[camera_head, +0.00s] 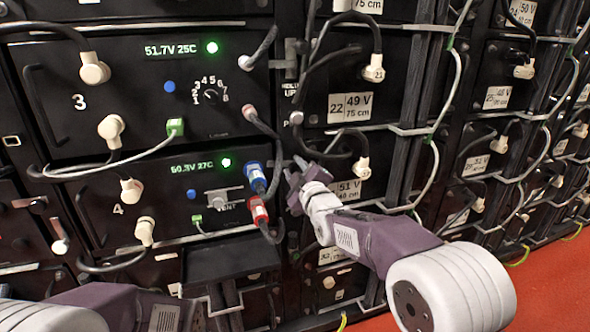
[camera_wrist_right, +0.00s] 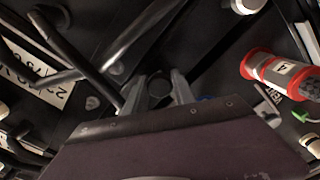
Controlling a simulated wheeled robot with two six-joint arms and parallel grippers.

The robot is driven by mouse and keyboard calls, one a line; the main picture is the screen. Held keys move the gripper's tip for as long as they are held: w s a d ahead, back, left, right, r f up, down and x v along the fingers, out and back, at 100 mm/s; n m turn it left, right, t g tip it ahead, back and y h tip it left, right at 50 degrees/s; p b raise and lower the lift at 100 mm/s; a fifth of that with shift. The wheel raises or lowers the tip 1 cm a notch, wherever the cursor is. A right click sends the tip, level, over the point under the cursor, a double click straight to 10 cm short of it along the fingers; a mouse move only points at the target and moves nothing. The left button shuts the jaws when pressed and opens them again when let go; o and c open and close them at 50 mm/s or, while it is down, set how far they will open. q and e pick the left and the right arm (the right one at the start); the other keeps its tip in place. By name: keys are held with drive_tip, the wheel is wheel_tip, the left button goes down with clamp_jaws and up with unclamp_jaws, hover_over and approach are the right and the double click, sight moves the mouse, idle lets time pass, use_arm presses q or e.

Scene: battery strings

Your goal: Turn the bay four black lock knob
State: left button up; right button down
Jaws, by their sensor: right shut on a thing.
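Bay four (camera_head: 168,200) is the black module marked 4, with a lit 50.3V 27C display and a green light. My right gripper (camera_head: 298,180) is at the panel just right of bay four's blue and red plugs. In the right wrist view its two grey fingers (camera_wrist_right: 156,95) are on either side of a dark round knob (camera_wrist_right: 158,86), the black lock knob, and shut on it. In the head view the gripper hides the knob, so its turn angle cannot be told. My left arm is at the bottom left; its gripper's state is unclear.
The blue plug (camera_head: 256,178) and red plug (camera_head: 259,211) with their cables sit close left of my right gripper; the red plug also shows in the right wrist view (camera_wrist_right: 280,74). Black cables loop above it. A black shelf (camera_head: 230,262) juts out below bay four.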

drive_tip(key=m, duration=0.8)
drive_tip(key=shift+r+b, duration=0.1)
drive_tip(key=shift+b, duration=0.2)
drive_tip(key=m, duration=0.5)
drive_tip(key=shift+m, duration=2.1)
drive_tip(key=shift+d+r, duration=0.1)
drive_tip(key=shift+r, duration=0.05)
drive_tip(key=c, duration=1.1)
unclamp_jaws()
drive_tip(key=shift+o, duration=0.2)
